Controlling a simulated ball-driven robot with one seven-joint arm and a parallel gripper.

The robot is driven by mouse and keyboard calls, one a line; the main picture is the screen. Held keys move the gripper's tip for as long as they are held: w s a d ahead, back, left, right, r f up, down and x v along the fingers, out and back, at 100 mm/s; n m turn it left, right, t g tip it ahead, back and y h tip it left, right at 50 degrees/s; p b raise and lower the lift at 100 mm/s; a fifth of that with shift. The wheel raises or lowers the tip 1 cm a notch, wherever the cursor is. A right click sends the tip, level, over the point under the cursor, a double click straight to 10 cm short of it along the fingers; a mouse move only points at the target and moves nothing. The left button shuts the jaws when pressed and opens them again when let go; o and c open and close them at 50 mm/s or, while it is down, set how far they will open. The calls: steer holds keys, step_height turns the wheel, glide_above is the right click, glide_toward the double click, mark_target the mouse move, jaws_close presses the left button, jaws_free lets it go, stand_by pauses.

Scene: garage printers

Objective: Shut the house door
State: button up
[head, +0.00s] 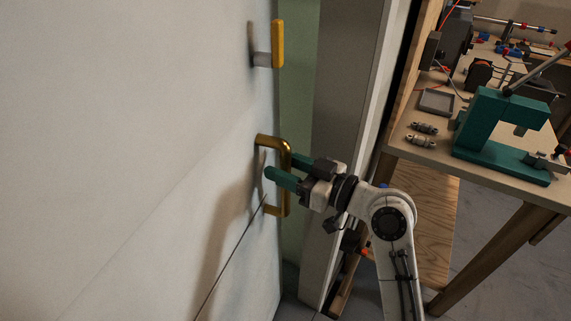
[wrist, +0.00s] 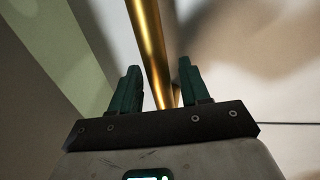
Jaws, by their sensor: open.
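The white house door (head: 140,160) fills the left of the head view. Its free edge stands apart from the grey door frame (head: 340,110), with a green strip showing in the gap, so the door looks ajar. A brass pull handle (head: 287,200) is fixed near that edge. My gripper (head: 281,165) reaches it from the right, its teal fingers on either side of the handle's upright bar. In the wrist view the brass handle (wrist: 148,45) runs between the open fingers (wrist: 159,68), with space showing on both sides.
A yellow knob (head: 278,43) sits on the door above the handle. Right of the frame stands a workbench (head: 440,150) with a teal press (head: 500,125), a small grey tray (head: 436,102) and metal parts. Some grey floor (head: 495,240) shows at the lower right.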

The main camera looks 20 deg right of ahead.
jaws_close()
stand_by(0.5)
